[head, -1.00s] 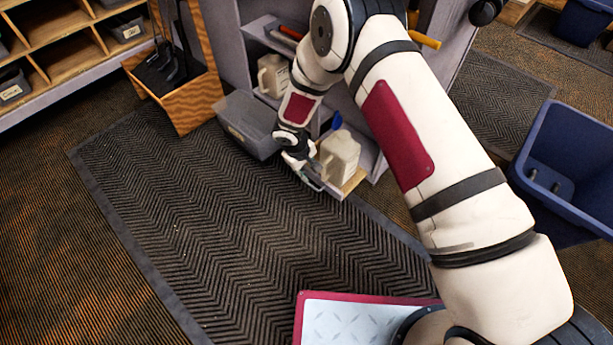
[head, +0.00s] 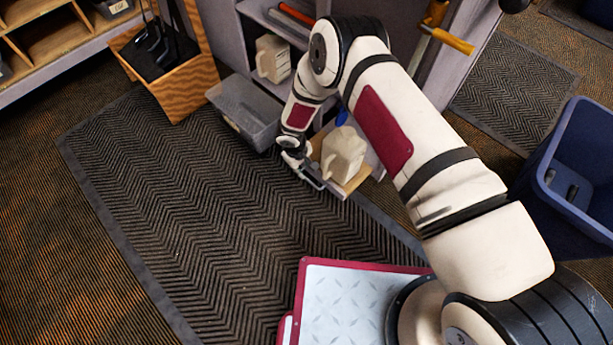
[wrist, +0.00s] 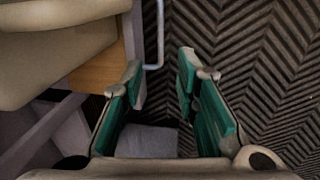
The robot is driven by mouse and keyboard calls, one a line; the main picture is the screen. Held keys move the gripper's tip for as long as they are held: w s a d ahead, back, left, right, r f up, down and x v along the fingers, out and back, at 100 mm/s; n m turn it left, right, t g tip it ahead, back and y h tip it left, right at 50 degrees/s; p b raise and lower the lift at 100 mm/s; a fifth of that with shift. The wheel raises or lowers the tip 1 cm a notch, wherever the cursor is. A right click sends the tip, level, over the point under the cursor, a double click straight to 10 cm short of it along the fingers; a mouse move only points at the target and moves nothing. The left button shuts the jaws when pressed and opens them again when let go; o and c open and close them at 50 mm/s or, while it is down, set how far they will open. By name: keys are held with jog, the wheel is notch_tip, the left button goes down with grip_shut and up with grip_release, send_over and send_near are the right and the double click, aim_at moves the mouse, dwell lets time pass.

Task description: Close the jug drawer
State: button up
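The jug drawer (head: 359,180) stands out from the grey cabinet. The jug also shows large at the left of the wrist view (wrist: 50,65). My gripper (wrist: 161,72) is open, its green-padded fingers apart. The handle's bent end lies between the fingertips in the wrist view; whether they touch it I cannot tell. In the head view my gripper (head: 304,172) is at the handle side of the drawer, and my wrist hides part of it.
A grey bin (head: 245,110) sits left of my wrist. A second jug (head: 272,58) stands on a cabinet shelf. A wooden box (head: 178,85) stands at the back left, and a blue tub (head: 570,180) at the right. The ribbed mat (head: 200,210) is clear.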

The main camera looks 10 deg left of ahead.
aim_at(307, 179)
jog(key=f+b, duration=0.1)
jog(key=f, duration=0.2)
jog(key=w+f+b, duration=0.1)
jog(key=f, duration=0.2)
jog(key=d+f+b, duration=0.1)
jog(key=f+b, duration=0.1)
jog(key=f, duration=0.1)
jog(key=shift+w+f, duration=0.2)
jog(key=shift+f, duration=0.05)
grip_shut()
